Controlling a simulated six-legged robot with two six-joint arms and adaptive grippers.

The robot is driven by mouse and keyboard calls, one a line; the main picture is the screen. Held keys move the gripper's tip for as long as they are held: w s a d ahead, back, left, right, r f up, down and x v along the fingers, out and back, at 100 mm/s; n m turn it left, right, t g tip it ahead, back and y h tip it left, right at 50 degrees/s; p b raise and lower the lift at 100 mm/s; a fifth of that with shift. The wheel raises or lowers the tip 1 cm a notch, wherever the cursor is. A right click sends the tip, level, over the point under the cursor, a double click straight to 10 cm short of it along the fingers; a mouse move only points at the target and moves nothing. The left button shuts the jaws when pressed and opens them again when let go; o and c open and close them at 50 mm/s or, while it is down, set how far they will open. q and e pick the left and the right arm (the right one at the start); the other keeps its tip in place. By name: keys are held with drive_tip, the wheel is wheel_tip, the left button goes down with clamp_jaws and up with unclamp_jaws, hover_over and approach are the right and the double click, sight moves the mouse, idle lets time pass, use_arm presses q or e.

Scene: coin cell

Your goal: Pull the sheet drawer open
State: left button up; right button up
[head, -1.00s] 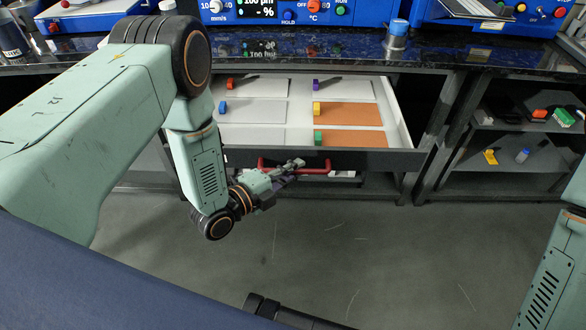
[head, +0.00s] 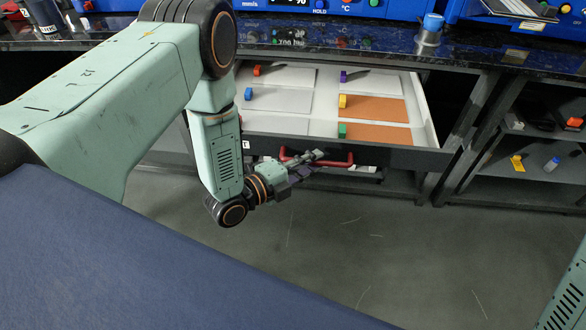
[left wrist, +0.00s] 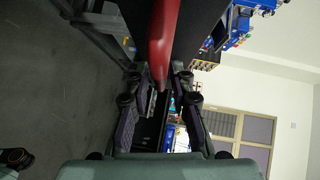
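The sheet drawer (head: 420,159) stands pulled out from under the dark counter in the head view. Flat sheets in it, such as a white one (head: 280,99) and an orange one (head: 378,108), carry coloured blocks. A red bar handle (head: 340,164) is on its front. My left gripper (head: 318,157) is at the middle of this handle, its fingers across the bar. My right gripper is not in view.
Blue instruments (head: 370,8) and a blue-capped jar (head: 430,30) stand on the counter (head: 470,52). Shelves (head: 530,170) with small items are at the right. The grey floor (head: 390,240) before the drawer is clear.

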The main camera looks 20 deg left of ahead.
use_arm(q)
drive_tip(key=v, duration=1)
drive_tip(key=shift+s, duration=0.35)
drive_tip(key=shift+a+r, duration=0.1)
drive_tip(key=s+f+n+g+y, duration=0.5)
drive_tip(key=s+f+n+g, duration=0.3)
drive_tip(key=f+n, duration=0.55)
drive_tip(key=s+a+r+n+g+y, duration=0.1)
drive_tip(key=s+n+g, duration=0.5)
drive_tip(key=s, duration=0.9)
drive_tip(key=r+n+y, duration=0.1)
drive_tip(key=n+y, duration=0.1)
drive_tip(key=n, duration=0.1)
drive_tip(key=shift+s+r, duration=0.25)
drive_tip(key=shift+r, duration=0.15)
